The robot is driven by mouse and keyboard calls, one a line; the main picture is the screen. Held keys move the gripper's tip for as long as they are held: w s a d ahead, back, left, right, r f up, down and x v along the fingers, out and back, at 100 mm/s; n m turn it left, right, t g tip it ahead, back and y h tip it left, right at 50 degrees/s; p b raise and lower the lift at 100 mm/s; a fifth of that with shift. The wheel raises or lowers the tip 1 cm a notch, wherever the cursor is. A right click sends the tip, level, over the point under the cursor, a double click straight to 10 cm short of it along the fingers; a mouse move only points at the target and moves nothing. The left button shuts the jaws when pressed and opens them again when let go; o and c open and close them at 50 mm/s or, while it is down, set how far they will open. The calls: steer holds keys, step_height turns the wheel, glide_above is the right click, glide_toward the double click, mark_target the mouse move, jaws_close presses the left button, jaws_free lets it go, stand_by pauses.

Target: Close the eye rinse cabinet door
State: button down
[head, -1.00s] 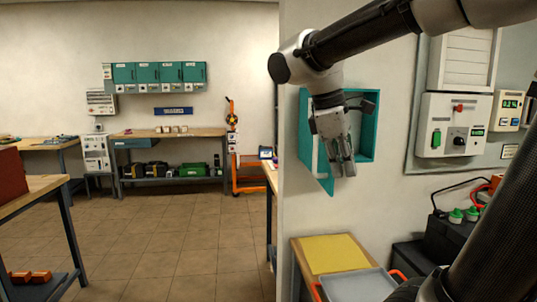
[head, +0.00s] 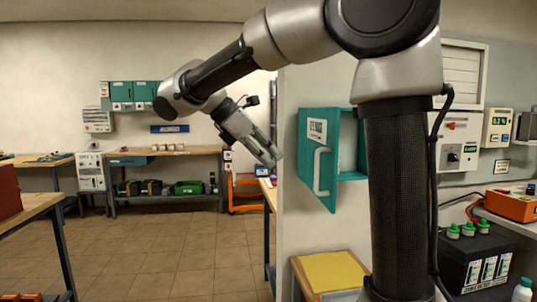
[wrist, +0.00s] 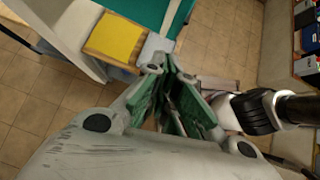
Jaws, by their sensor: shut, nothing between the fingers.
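The teal eye rinse cabinet (head: 352,176) is on the wall right of the wall's corner. Its door (head: 316,196) stands open, swung out toward the left, with its labelled outer face and pale handle (head: 319,172) in view. My arm hides part of the cabinet's right side. My gripper (head: 272,160) is shut and empty, left of the door and apart from it in the head view. In the wrist view its green-lined fingers (wrist: 178,100) show in the middle, and a teal panel (wrist: 150,12), which looks like the door, lies beyond them at the top.
A yellow mat (head: 330,272) lies on a small table below the cabinet. A dark battery box (head: 460,262) and an orange device (head: 512,205) stand at the right. A workbench (head: 170,155) is at the far wall. The floor at left centre is clear.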

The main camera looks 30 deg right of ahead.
steer(key=s+d+f, duration=0.1)
steer(key=d+f, duration=0.3)
steer(key=d, duration=0.4)
steer(key=shift+s+d+f, duration=0.15)
steer(key=shift+d+f, duration=0.15)
